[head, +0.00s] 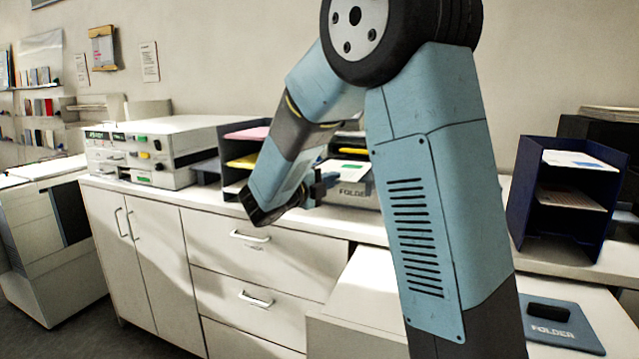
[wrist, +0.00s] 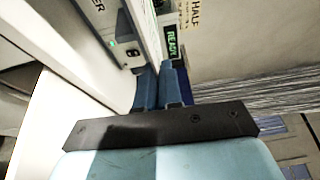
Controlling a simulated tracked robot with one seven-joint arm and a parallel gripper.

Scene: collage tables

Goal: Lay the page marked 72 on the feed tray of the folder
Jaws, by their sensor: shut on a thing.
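The folder (head: 348,193), a pale machine marked FOLDER, stands on the counter behind my arm, partly hidden. A white sheet with a green mark (head: 350,168) shows at its top, just right of my gripper (head: 319,188). I cannot read a 72 on it, nor tell whether it rests on the feed tray. In the wrist view, my gripper (wrist: 160,78) has its blue fingers close together, pointing at the folder's front (wrist: 120,42), beside a green READY display (wrist: 172,44). The fingers are shut on what seems to be a page, seen almost edge-on.
A larger pale machine (head: 150,150) and a dark sorter (head: 236,142) with coloured sheets stand left on the counter. A dark blue sorter (head: 519,210) holding papers stands right. A blue plate marked FOLDER (head: 572,338) lies on the lower right surface.

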